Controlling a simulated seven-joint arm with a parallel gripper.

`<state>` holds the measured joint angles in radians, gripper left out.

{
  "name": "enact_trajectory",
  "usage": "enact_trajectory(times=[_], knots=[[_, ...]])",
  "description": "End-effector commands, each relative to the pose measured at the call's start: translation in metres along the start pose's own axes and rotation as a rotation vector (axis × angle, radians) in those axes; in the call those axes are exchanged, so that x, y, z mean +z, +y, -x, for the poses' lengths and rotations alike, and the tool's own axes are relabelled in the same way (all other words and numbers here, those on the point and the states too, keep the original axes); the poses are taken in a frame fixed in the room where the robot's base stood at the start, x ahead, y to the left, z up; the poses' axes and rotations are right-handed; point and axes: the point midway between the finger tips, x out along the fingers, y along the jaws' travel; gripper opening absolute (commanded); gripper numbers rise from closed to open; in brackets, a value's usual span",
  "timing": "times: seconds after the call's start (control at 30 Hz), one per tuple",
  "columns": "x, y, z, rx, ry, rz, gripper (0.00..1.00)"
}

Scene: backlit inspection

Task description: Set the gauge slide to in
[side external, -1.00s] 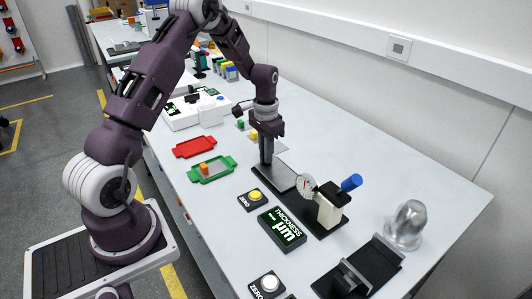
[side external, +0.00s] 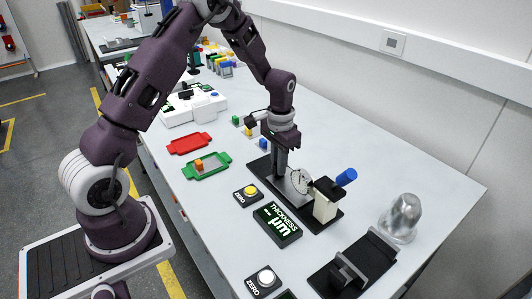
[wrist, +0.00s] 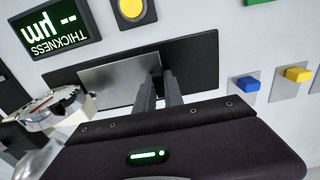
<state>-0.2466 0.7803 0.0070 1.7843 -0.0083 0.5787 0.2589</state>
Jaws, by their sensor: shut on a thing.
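The gauge stands on a black base (side external: 258,168), with a round white dial (side external: 301,181), a pale block (side external: 325,207) and a blue handle (side external: 346,177). The gauge slide is a flat metal plate (wrist: 115,84) on that base, seen in the wrist view close to the dial (wrist: 45,106). My gripper (side external: 280,172) points down at the slide's end away from the dial. In the wrist view my gripper's fingers (wrist: 160,98) are shut at that plate end. The part they grasp is hidden between them. Bare base (wrist: 195,62) shows beyond the fingers.
A thickness display (side external: 277,224) and a yellow button (side external: 250,190) sit in front of the gauge. A clear dome (side external: 402,218) and a black fixture (side external: 352,265) stand to the right. Red (side external: 190,143) and green (side external: 226,160) trays lie left.

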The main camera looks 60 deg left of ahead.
Motion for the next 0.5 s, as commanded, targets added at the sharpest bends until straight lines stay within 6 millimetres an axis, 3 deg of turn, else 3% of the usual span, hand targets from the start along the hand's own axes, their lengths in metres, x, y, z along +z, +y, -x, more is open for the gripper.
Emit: enact_trajectory(times=[0.1,0.2,0.5], knots=[[-0.002,0.019,0.001,0.0,0.006,-0.003,0.0],[-0.002,0.026,0.002,0.0,0.007,-0.001,0.0],[-0.002,0.03,0.002,0.004,0.007,-0.002,0.0]])
